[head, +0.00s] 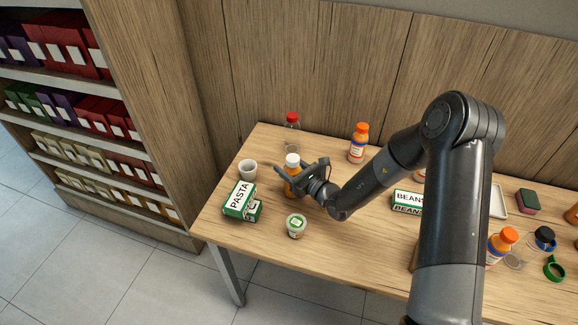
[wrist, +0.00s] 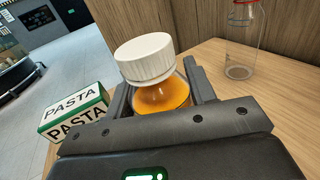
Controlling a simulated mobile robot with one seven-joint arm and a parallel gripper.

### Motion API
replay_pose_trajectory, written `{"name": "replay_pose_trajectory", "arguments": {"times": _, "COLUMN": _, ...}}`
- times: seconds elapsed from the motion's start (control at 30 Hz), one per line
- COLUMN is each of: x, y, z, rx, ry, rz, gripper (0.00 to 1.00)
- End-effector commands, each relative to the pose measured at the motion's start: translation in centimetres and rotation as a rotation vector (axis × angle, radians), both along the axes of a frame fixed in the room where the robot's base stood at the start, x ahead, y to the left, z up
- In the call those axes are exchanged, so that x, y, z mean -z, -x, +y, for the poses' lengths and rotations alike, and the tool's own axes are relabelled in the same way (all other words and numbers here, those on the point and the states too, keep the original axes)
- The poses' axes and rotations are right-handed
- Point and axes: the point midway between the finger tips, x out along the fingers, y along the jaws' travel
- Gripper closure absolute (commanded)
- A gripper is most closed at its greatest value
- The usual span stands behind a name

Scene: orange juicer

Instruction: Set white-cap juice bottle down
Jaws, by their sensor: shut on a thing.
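The white-cap juice bottle (head: 291,165) holds orange juice and stands near the left end of the wooden table (head: 330,243). In the wrist view its white cap (wrist: 145,58) and upper body show between the fingers, a little tilted in the picture. My gripper (head: 297,180) is shut around the bottle's body.
An empty red-cap bottle (head: 292,130) and an orange-cap bottle (head: 359,143) stand behind. A BEANS box (head: 407,198) lies right.

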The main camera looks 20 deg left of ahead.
Motion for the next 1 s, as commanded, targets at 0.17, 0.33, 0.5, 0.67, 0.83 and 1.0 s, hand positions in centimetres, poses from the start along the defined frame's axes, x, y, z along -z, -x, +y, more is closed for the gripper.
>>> {"name": "replay_pose_trajectory", "arguments": {"times": 0.17, "x": 0.2, "y": 0.0, "z": 0.0, "rx": 0.000, "ry": 0.000, "rz": 0.000, "gripper": 0.42}}
{"name": "replay_pose_trajectory", "arguments": {"times": 0.33, "x": 0.2, "y": 0.0, "z": 0.0, "rx": 0.000, "ry": 0.000, "rz": 0.000, "gripper": 0.28}}
{"name": "replay_pose_trajectory", "arguments": {"times": 0.5, "x": 0.2, "y": 0.0, "z": 0.0, "rx": 0.000, "ry": 0.000, "rz": 0.000, "gripper": 0.28}}
{"name": "replay_pose_trajectory", "arguments": {"times": 0.67, "x": -0.1, "y": 0.0, "z": -0.1, "rx": 0.001, "ry": 0.001, "rz": 0.000, "gripper": 0.28}}
{"name": "replay_pose_trajectory", "arguments": {"times": 0.83, "x": -0.1, "y": 1.2, "z": -2.7, "rx": 0.003, "ry": 0.001, "rz": 0.002, "gripper": 0.28}}
{"name": "replay_pose_trajectory", "arguments": {"times": 1.0, "x": -0.1, "y": 3.0, "z": -6.1, "rx": 0.004, "ry": 0.001, "rz": 0.003, "gripper": 0.28}}
